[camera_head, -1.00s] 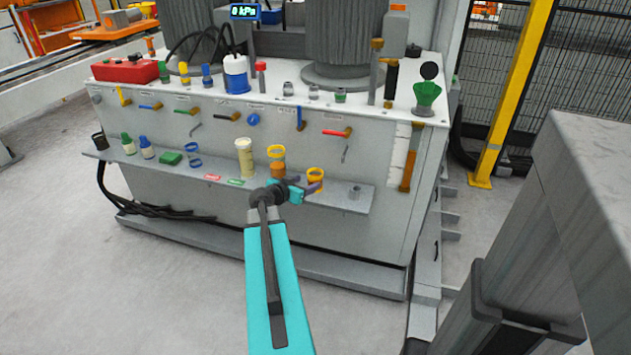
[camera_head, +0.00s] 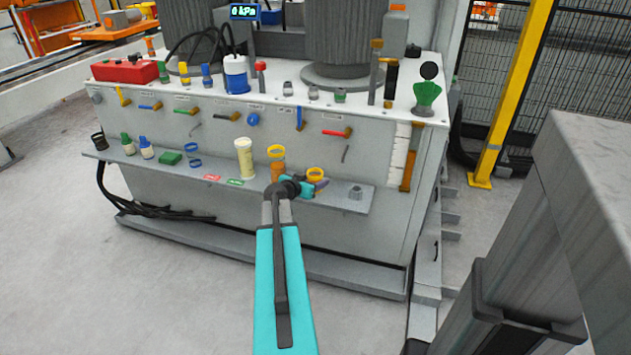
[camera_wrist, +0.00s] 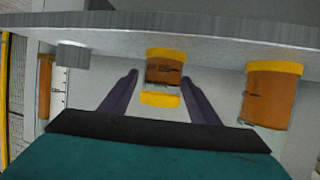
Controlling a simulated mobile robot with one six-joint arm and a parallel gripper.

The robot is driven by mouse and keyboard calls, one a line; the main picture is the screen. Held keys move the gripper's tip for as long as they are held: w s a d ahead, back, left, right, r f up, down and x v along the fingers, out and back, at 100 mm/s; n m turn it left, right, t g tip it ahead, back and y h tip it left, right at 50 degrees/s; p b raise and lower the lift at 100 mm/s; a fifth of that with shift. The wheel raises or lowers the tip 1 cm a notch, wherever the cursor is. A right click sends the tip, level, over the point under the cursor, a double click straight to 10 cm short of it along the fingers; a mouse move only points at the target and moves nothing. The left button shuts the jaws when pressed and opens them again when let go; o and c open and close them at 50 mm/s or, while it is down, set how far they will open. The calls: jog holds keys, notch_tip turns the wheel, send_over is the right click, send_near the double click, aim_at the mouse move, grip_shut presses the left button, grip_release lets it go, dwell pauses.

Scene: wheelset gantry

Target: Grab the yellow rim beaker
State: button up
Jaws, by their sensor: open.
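A beaker with a yellow rim (camera_head: 315,172) stands at the right part of the shelf in the head view, partly hidden by my gripper (camera_head: 317,184). The wrist view looks upside down and shows this beaker with its amber body (camera_wrist: 163,72) between my two purple fingers. The fingers are open, with a visible gap on each side of it. A second amber beaker with a yellow rim (camera_head: 277,151) stands just left of it in the head view. It shows at the right in the wrist view (camera_wrist: 270,95).
The grey shelf (camera_head: 225,183) also bears a tall cream container (camera_head: 244,158), a green block (camera_head: 170,158) and small bottles at left. A grey metal piece (camera_head: 356,192) sits to the right. The cabinet front with levers rises behind.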

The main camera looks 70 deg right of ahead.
jog(key=shift+w+x, duration=0.15)
jog(key=shift+x, duration=0.65)
jog(key=shift+w+x, duration=0.1)
jog(key=shift+x, duration=1.7)
jog(key=c, duration=0.9)
